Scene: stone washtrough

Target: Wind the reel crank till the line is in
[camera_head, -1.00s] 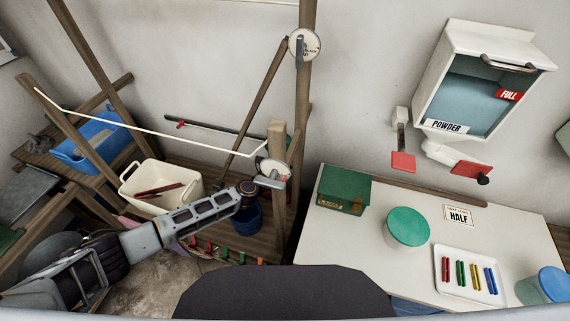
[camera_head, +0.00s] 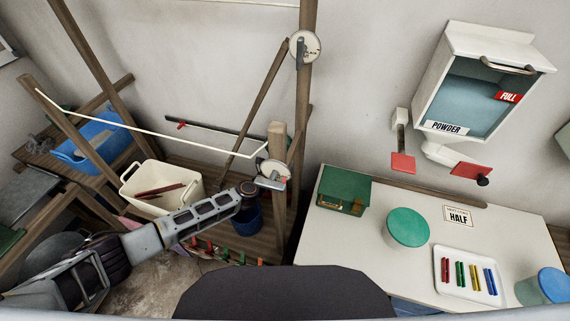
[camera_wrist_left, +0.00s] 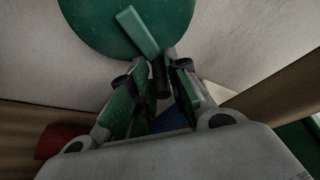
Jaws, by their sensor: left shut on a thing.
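The small reel (camera_head: 271,165) sits on a short wooden post (camera_head: 277,133) in the middle of the head view. The pale line (camera_head: 150,127) stretches from it to the slanted post at the left. My left gripper (camera_wrist_left: 158,76) is at the reel. In the left wrist view, its fingers are shut on the crank's dark handle, just below the green crank bar (camera_wrist_left: 138,31). Behind the bar is a round green disc (camera_wrist_left: 88,18). In the head view, the fingers and the handle are too small to make out. My right gripper is not in view.
A taller post (camera_head: 305,110) carries another white disc (camera_head: 304,45). Below the line are a cream tub (camera_head: 157,205) and a blue basin (camera_head: 98,140). On the right, the white table (camera_head: 350,238) holds a green box (camera_head: 343,188), a round green lid (camera_head: 407,227) and a tray of pegs (camera_head: 470,294).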

